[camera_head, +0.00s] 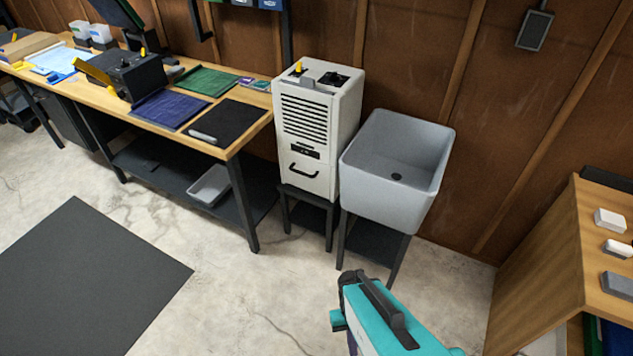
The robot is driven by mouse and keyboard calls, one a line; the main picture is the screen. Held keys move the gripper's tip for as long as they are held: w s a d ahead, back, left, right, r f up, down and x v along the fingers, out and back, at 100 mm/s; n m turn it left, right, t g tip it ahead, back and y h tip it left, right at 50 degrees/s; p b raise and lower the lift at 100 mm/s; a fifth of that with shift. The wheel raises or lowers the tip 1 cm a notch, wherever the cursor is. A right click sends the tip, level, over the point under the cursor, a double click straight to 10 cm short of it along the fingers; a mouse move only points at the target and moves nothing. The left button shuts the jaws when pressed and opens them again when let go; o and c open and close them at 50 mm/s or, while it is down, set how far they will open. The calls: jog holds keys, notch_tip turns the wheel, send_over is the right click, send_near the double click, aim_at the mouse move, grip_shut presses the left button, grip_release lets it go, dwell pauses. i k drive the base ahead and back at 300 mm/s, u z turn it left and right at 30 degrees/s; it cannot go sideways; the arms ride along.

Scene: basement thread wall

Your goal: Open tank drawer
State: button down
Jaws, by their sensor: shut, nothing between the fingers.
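The tank drawer (308,183) is the lower front panel of a white upright unit (345,130) with dark louvres. A black bar handle (303,170) crosses the drawer front. The drawer looks flush with the unit's front, so it is closed. My gripper (350,278) is the dark end of my teal arm at the bottom centre. It is shut and empty, in front of the unit and apart from the handle. Its fingertips are small and hard to make out.
The unit stands on a dark stand (312,212). A grey sink (392,185) stands close on its right, and a wooden workbench (236,147) on its left. A wooden shelf unit (540,265) is at the far right. The concrete floor (230,290) in front is clear beside a dark mat (85,275).

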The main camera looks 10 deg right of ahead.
aim_at(316, 163)
jog(key=u, duration=0.15)
jog(key=i, duration=0.95)
jog(key=z, duration=0.85)
jog(key=k, duration=0.15)
jog(key=u, duration=2.9)
jog(key=k, duration=0.15)
jog(key=z, duration=0.15)
